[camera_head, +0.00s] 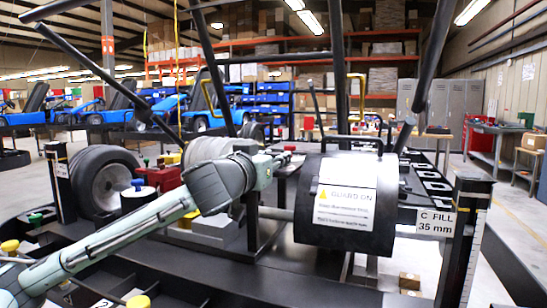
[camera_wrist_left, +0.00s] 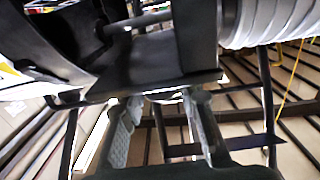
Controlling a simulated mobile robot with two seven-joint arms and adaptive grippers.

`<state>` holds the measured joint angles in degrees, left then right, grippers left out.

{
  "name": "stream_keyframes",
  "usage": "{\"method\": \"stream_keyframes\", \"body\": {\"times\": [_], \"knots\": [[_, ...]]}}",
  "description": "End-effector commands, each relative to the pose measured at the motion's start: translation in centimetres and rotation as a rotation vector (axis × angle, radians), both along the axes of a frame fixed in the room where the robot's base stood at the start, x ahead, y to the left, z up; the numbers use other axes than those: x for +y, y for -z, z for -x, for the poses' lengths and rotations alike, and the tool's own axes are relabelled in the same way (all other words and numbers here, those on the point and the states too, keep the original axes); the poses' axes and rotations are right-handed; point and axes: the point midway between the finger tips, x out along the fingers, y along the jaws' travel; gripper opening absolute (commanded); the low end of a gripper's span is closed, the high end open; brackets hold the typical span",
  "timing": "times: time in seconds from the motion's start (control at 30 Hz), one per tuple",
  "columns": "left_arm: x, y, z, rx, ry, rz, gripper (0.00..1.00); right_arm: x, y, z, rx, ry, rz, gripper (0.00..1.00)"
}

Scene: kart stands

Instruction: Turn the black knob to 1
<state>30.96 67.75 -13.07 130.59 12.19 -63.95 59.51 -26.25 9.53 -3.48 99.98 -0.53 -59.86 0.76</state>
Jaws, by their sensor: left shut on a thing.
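My left arm comes in from the lower left in the head view. Its gripper (camera_head: 284,161) is beside the black drum (camera_head: 345,238), at the left of its upper part. In the left wrist view, the two fingers of my left gripper (camera_wrist_left: 163,103) reach up to a dark plate-like part (camera_wrist_left: 165,60). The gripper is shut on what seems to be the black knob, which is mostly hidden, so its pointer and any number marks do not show. My right gripper is not in view.
A white guard label (camera_head: 344,207) is on the drum. A post with a "C FILL 35 mm" sign (camera_head: 436,222) stands at right. A black wheel (camera_head: 105,182), a blue-topped knob (camera_head: 138,183) and a ribbed pale hose (camera_head: 222,150) are at left. Dark frame bars cross overhead.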

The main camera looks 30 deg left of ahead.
Motion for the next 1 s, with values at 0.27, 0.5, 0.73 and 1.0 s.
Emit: {"method": "stream_keyframes", "body": {"times": [0.27,0.5,0.73,1.0], "knots": [[0.0,-0.1,0.0,-0.004,-0.002,-0.002,0.02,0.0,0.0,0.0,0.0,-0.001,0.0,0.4],[0.0,-0.1,0.0,-0.003,-0.003,-0.002,0.48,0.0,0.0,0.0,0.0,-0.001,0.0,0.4],[0.1,-0.1,0.0,-0.002,-0.003,0.0,0.53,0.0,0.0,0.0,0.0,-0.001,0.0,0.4],[0.1,-1.8,0.0,-0.006,-0.005,0.002,0.53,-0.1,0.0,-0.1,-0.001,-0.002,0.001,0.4]]}}
